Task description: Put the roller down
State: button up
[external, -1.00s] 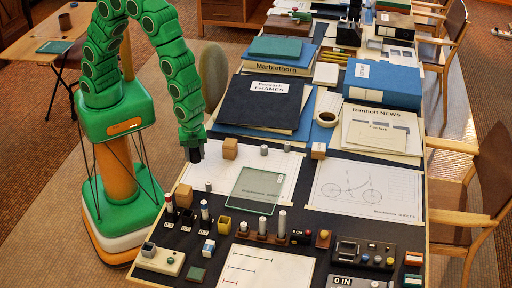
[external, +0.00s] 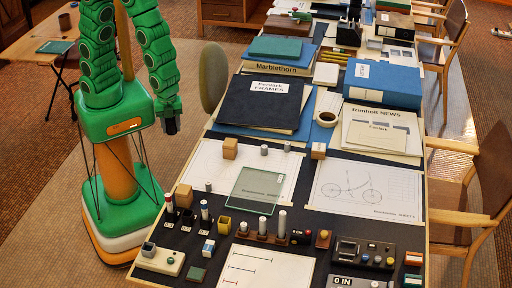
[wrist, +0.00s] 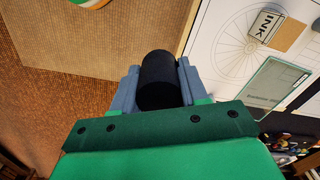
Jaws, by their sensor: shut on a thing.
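My gripper (external: 171,124) hangs beside the table's left edge, over the floor, in the external view. In the wrist view my gripper (wrist: 157,92) has its grey fingers on both sides of a black cylinder, the roller (wrist: 158,72), and is shut on it. The roller is held in the air, clear of the table. In the external view the dark end below my gripper is too small to tell roller from fingers.
The table's left part holds a drawing sheet (external: 207,165) with a wooden block (external: 230,148) and a glass plate (external: 257,189). A dark folder stack (external: 262,104) lies behind it. Inks and small tools crowd the front.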

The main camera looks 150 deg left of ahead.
jog(key=shift+s+d+r, duration=0.2)
jog(key=shift+s+r, duration=0.05)
jog(key=shift+s, duration=0.25)
jog(key=w+a, duration=0.7)
jog(key=w, duration=0.4)
send_over(264, 184)
jog(key=shift+n, duration=0.3)
jog(key=shift+f, duration=6.1)
jog(key=shift+f, duration=0.15)
jog(key=o, duration=1.1)
